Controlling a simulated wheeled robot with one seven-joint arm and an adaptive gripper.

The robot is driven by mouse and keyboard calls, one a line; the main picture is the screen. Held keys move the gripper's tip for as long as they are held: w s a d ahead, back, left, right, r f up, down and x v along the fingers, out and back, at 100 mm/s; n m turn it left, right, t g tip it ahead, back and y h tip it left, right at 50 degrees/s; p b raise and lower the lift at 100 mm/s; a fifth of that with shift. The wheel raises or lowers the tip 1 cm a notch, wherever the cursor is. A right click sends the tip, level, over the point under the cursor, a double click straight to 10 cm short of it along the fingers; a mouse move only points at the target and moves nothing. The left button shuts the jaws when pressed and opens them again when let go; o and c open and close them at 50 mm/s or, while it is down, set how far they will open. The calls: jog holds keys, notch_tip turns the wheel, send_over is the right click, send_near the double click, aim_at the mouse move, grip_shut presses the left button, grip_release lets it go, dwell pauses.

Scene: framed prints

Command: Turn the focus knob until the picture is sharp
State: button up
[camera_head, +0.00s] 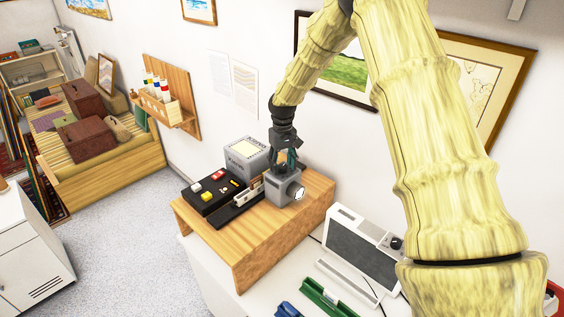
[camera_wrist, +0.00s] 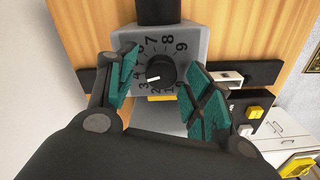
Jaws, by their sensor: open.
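The focus knob (camera_wrist: 161,72) is round and black, on the grey face of a device (camera_wrist: 190,42), with printed numbers around it. Its white mark points to the lower left, near the 3. My gripper (camera_wrist: 160,64) is open, its teal-padded fingers on either side of the knob; I cannot tell whether they touch it. In the head view my gripper (camera_head: 284,158) is above the grey device (camera_head: 280,190), which has a round lens at its front and hides the knob. Behind it a grey box (camera_head: 246,154) has a pale lit screen; its picture is too small to judge.
The device stands on a wooden bench (camera_head: 260,235). A black panel with coloured buttons (camera_head: 213,191) sits to its left. A white-and-grey unit (camera_head: 360,245) and a green tray (camera_head: 330,300) lie to the right. A wall rack (camera_head: 168,95) and framed prints are behind.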

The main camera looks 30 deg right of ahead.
aim_at(283, 166)
jog(key=c, duration=1)
jog(key=shift+f, duration=0.15)
jog(key=shift+m+b, duration=0.4)
jog(key=shift+b, duration=0.05)
jog(key=o, duration=1)
notch_tip(283, 166, up, 12)
